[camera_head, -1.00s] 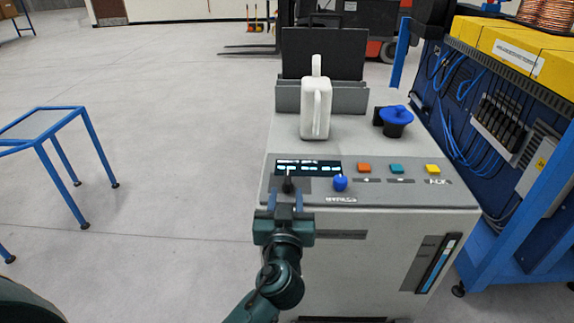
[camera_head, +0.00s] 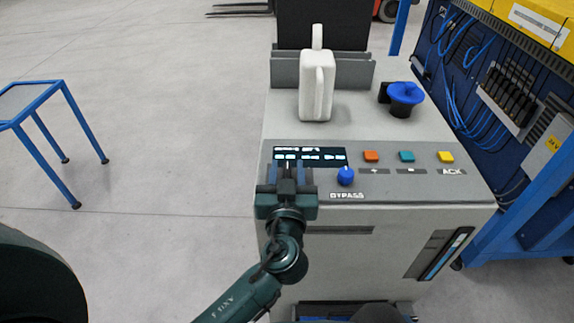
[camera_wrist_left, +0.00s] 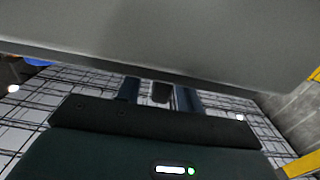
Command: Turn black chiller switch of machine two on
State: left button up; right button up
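The machine's sloped control panel (camera_head: 400,186) is in the middle of the head view. The black switch (camera_head: 287,172) is at its left, below the lit display (camera_head: 322,156), and mostly hidden by my left gripper (camera_head: 288,176). That gripper points at the panel with one finger on each side of the switch. In the left wrist view a dark piece, seemingly the switch (camera_wrist_left: 161,92), shows between the two fingers with narrow gaps on both sides, so the gripper looks open. Contact cannot be told. My right gripper is not in view.
Right of my left gripper are a blue knob (camera_head: 346,176) above the word BYPASS, and orange (camera_head: 371,156), teal (camera_head: 407,156) and yellow (camera_head: 445,157) buttons. A white jug-like part (camera_head: 316,90) and a blue-topped knob (camera_head: 405,93) stand on the machine top. A blue rack (camera_head: 490,225) is at right.

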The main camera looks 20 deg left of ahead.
pick_arm(q)
grip_shut()
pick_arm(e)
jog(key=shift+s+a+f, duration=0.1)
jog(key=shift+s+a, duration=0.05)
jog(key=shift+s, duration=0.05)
